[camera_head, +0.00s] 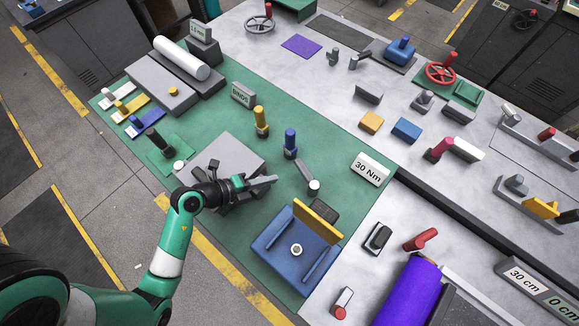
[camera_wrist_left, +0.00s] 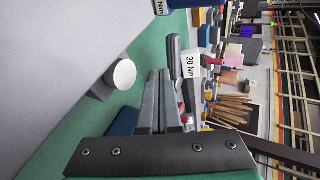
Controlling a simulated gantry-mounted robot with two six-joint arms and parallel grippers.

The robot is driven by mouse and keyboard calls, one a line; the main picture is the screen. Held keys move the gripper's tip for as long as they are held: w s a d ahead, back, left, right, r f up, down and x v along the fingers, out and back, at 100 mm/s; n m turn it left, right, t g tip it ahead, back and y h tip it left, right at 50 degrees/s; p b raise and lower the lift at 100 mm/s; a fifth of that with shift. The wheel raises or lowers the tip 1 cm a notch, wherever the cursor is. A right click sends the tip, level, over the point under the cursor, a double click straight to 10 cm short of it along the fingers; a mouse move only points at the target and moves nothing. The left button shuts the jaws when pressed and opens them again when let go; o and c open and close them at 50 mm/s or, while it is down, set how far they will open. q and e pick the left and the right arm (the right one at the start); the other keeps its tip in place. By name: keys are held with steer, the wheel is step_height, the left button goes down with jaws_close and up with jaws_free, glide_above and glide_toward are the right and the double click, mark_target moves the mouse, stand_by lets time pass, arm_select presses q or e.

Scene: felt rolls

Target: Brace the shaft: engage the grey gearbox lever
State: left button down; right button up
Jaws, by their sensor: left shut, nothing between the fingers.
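My left gripper (camera_head: 274,180) is shut and empty above the green mat, pointing right past a flat grey block (camera_head: 237,150). A short grey lever with a pale round cap (camera_head: 314,186) stands just beyond its fingertips in the head view and looks apart from them. In the left wrist view, the shut fingers (camera_wrist_left: 168,75) extend ahead, and a pale-capped grey stub (camera_wrist_left: 124,74) shows to their left. I cannot tell surely which grey part is the gearbox lever. My wrist hides part of the grey block. My right gripper is not in view.
A blue tray with a yellow bar (camera_head: 318,224) lies close below the gripper. Blue (camera_head: 290,140) and yellow (camera_head: 261,118) levers stand above it. A "30 Nm" sign (camera_head: 370,169) stands to the right. A purple roll (camera_head: 408,290) lies at lower right.

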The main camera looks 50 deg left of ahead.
mark_target(299, 169)
arm_select(q)
steer(key=x, duration=0.2)
steer(key=r+b+x, duration=0.1)
steer(key=x, duration=0.3)
steer(key=shift+w+d+r+b, duration=0.15)
steer(key=shift+w+b, duration=0.15)
steer(key=shift+w, duration=0.6)
